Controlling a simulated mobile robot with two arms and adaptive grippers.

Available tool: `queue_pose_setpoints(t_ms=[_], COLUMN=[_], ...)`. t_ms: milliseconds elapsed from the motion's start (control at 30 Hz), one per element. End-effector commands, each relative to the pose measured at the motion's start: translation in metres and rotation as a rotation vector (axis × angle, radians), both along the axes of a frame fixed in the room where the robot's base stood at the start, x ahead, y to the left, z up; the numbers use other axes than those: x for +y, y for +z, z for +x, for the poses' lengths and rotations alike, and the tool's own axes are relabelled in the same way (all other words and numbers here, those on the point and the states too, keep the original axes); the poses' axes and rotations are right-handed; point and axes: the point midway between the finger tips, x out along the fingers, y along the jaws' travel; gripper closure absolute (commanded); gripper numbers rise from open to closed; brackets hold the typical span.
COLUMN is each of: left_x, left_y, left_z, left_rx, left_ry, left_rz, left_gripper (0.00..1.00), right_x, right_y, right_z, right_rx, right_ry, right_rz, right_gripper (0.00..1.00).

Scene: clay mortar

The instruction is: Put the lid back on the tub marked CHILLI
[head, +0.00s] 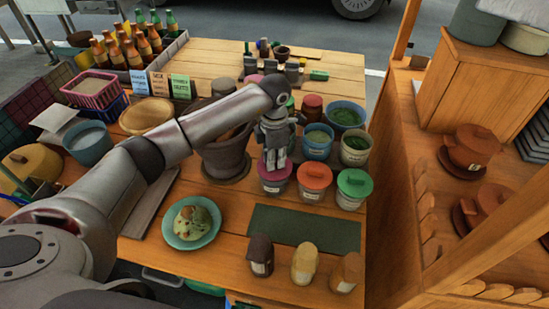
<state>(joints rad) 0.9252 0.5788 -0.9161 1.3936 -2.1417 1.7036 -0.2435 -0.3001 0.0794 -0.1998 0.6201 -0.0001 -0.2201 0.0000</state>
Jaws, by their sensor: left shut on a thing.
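My left gripper (275,165) points down and is shut on a pink lid (286,177). The lid is at the top of a pale tub (274,187); I cannot tell whether it rests fully on the rim. The labels are too small to read, so I cannot tell which tub is marked CHILLI. To its right stand a tub with an orange lid (314,176) and a tub with a green lid (354,183). Behind them are open tubs with green contents, one blue (317,151) and one pale (355,159). My right gripper is not in view.
A large clay mortar (222,160) stands just left of the gripper, partly behind my arm. A green mat (304,229) lies in front of the tubs. A teal plate (192,241) holds food.

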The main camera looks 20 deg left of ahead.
Motion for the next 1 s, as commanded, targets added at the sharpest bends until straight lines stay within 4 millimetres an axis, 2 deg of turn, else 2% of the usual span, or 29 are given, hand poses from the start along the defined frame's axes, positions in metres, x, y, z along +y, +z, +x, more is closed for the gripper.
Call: queue_pose_setpoints(t_ms=[967, 1000], left_x=[0.0003, 0.0003], left_y=[-0.0002, -0.0002], left_z=[0.0001, 0.0001], left_rx=[0.0, 0.0], left_ry=[0.0, 0.0], left_rz=[0.0, 0.0], left_gripper=[1.0, 0.85], right_x=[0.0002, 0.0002], right_y=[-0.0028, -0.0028], right_z=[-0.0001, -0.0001], right_rx=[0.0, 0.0], right_ry=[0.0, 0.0], right_rz=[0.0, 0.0], right_gripper=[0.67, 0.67])
